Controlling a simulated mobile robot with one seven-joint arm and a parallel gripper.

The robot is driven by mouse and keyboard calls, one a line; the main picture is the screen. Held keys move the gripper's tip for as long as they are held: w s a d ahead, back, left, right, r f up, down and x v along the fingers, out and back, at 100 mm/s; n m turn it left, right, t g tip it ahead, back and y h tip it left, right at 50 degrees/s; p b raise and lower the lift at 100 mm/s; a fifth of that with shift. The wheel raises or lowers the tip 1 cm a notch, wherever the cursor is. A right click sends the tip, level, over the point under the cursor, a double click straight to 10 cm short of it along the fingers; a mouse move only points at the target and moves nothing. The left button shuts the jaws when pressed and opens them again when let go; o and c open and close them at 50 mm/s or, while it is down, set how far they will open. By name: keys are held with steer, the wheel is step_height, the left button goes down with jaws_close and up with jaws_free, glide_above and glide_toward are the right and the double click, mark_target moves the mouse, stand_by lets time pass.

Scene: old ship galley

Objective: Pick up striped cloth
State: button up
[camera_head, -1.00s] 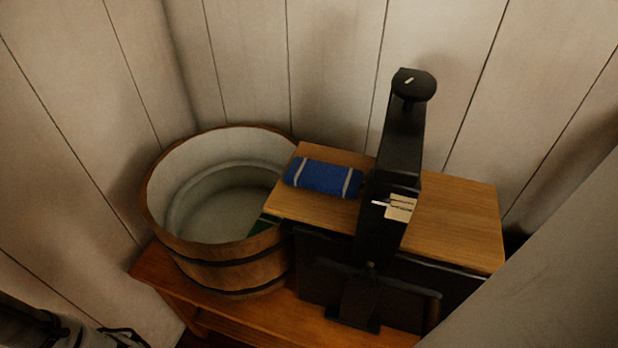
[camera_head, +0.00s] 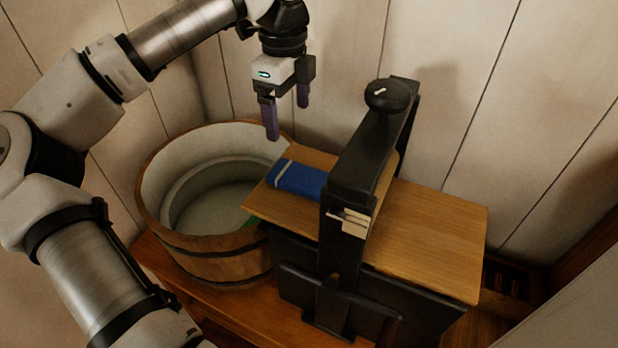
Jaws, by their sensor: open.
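The striped cloth (camera_head: 297,179) is a folded blue cloth with a pale stripe near its left end. It lies flat on the left part of a wooden board top (camera_head: 430,235). Its right end is hidden behind a black upright post. My gripper (camera_head: 287,119) points down, with two purple fingers apart and nothing between them. It is above and slightly left of the cloth in the picture, not touching it.
A black post with a round knob (camera_head: 388,96) rises close to the cloth's right side. A wooden tub (camera_head: 215,262) with a pale inside stands left of the board. Plank walls close in behind. The board's right part is clear.

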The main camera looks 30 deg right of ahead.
steer(key=p, duration=0.2)
glide_above(294, 174)
steer(key=f, duration=0.8)
steer(key=shift+w+a+f, duration=0.15)
steer(key=shift+w+f, duration=0.05)
steer(key=shift+w, duration=0.2)
steer(key=shift+s+d+f+p, duration=0.15)
steer(key=shift+f+p, duration=0.4)
steer(key=shift+f, duration=0.8)
steer(key=shift+s+d+f+p, duration=0.15)
steer(key=shift+f+p, duration=0.4)
steer(key=shift+f, duration=0.75)
steer(key=shift+a, duration=0.1)
steer(key=c, duration=1.2)
steer(key=shift+o, duration=0.2)
steer(key=shift+b, duration=0.35)
